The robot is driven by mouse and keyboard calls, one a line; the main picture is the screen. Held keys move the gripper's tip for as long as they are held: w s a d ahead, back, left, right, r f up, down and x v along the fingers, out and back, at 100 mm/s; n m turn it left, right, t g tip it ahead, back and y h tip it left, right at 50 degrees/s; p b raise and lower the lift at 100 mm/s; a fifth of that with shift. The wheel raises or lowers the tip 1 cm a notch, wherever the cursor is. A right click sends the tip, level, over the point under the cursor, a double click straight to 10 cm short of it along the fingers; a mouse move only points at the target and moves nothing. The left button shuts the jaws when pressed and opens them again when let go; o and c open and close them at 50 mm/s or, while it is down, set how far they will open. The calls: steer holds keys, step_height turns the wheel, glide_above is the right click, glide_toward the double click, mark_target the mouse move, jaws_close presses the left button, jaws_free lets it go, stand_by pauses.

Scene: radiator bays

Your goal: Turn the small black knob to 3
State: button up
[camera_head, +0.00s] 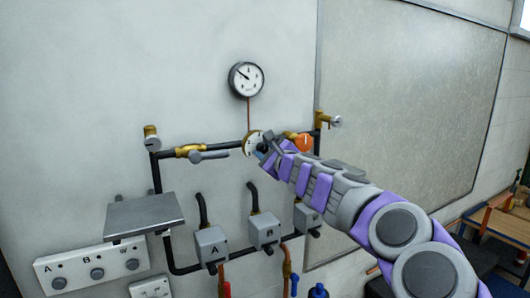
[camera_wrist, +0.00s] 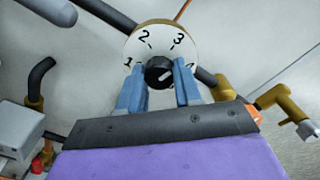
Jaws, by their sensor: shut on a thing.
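The small black knob (camera_wrist: 158,72) sits at the centre of a white dial plate (camera_wrist: 146,31) numbered 1, 2, 3, with a partly hidden 4 at the right. A light pointer mark shows on the knob's lower right; I cannot tell for certain which number it indicates. My gripper (camera_wrist: 158,80) is shut on the knob, with one blue finger on each side. In the head view, my gripper (camera_head: 268,154) reaches the dial plate (camera_head: 252,142) from the right and hides most of the knob.
A round gauge (camera_head: 246,79) is above the dial. A brass valve with a grey lever (camera_head: 208,156) is to its left, and an orange knob (camera_head: 304,142) is close to my gripper. Boxes A (camera_head: 211,246) and B (camera_head: 264,230) are below, with a grey shelf (camera_head: 145,214) at left.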

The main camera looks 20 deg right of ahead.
steer(key=n+b, duration=0.1)
steer(key=n, duration=0.2)
steer(key=shift+f, duration=0.1)
steer(key=o, duration=1)
steer(key=shift+o, duration=0.2)
steer(key=shift+s, duration=0.1)
steer(key=s+b, duration=0.2)
steer(key=s, duration=1.5)
steer(key=shift+d, duration=0.35)
